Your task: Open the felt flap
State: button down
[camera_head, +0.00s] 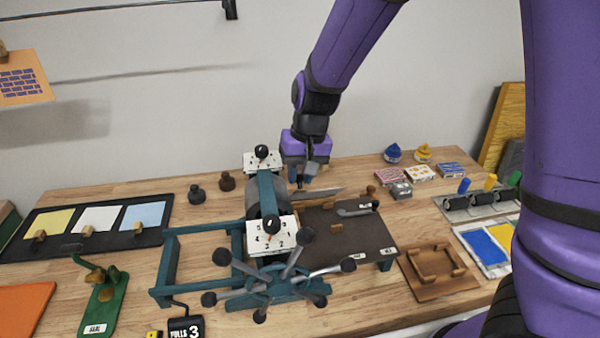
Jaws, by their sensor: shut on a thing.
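A teal press with a roller stands in the middle of the workbench. The felt flap (322,193) shows as a thin pale grey strip just right of the roller, over the far edge of the dark press bed (345,235). My gripper (303,183) points down from the purple arm at the flap's left part, close beside the roller. It is shut on the flap; the fingertips are small and partly hidden, so the exact grip point is unclear. The roller (254,197) is grey and partly hidden by the teal crossbar (267,190).
A star-shaped hand wheel (275,285) juts out in front of the press. A grey-handled tool (357,210) and small brown blocks lie on the bed. A brown wooden frame (437,268) lies to the right. Small boxes (420,173) and ink pots stand behind.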

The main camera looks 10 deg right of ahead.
jog(key=shift+w+r+g, duration=0.15)
jog(key=shift+w+g, duration=0.25)
jog(key=shift+w, duration=0.15)
jog(key=shift+w+r+g, duration=0.15)
jog(key=shift+w+g, duration=0.25)
jog(key=shift+w, duration=0.1)
jog(key=w+g, duration=0.4)
jog(key=w, duration=0.4)
jog(key=shift+w+f+m, duration=0.25)
jog(key=shift+f+m, duration=0.05)
jog(key=shift+f, duration=0.1)
jog(key=c, duration=0.9)
grip_release()
jog(key=shift+w, duration=0.15)
jog(key=shift+c, duration=0.2)
jog(key=shift+a, duration=0.1)
jog(key=shift+r, duration=0.1)
